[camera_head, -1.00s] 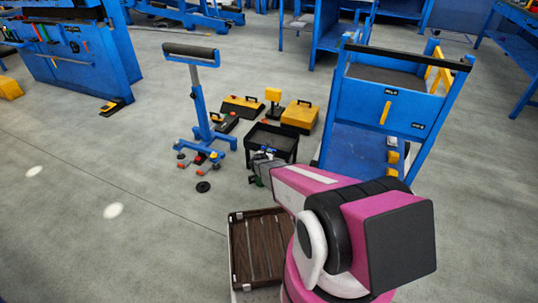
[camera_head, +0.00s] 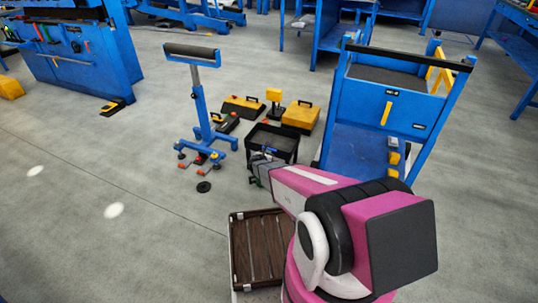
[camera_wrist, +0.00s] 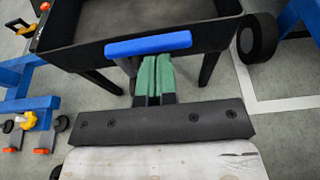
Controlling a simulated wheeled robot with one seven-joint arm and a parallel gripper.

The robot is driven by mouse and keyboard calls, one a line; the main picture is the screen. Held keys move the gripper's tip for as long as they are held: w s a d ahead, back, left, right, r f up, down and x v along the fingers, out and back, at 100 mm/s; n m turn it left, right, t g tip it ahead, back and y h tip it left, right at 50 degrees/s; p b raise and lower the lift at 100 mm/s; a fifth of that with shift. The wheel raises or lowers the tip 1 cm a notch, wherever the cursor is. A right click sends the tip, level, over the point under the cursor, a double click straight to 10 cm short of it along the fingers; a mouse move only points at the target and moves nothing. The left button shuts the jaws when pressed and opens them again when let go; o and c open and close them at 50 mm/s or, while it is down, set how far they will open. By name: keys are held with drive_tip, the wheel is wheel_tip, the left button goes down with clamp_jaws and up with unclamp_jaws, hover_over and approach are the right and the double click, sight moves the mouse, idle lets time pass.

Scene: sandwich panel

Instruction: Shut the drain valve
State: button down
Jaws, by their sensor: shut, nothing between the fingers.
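A blue bar-shaped handle (camera_wrist: 148,43) lies across the front of a black tray on legs (camera_wrist: 95,55) in the wrist view; it looks like the drain valve's lever. My gripper (camera_wrist: 155,65) has its green fingers together, with nothing seen between them. The fingertips are just below the blue bar in the picture; I cannot tell whether they touch it. The valve body is hidden behind the bar and fingers.
A blue roller stand (camera_head: 200,110) is left of the tray, and a blue cart (camera_head: 385,100) stands close on the right. Yellow-and-black cases (camera_head: 300,116) lie behind the tray. A brown slatted box top (camera_head: 258,250) is below my arm.

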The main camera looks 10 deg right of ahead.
drive_tip(key=v, duration=1.1)
drive_tip(key=shift+d, duration=0.1)
drive_tip(key=s+d+r+m+g, duration=0.8)
drive_tip(key=s+d+r+m, duration=0.4)
drive_tip(key=m, duration=0.5)
drive_tip(key=s+a+r+m+g+y, duration=0.4)
drive_tip(key=s+r+m+y, duration=0.4)
drive_tip(key=s+r+m, duration=0.4)
drive_tip(key=shift+s+a+r, duration=0.3)
drive_tip(key=shift+s+a, duration=0.25)
drive_tip(key=shift+a, duration=0.05)
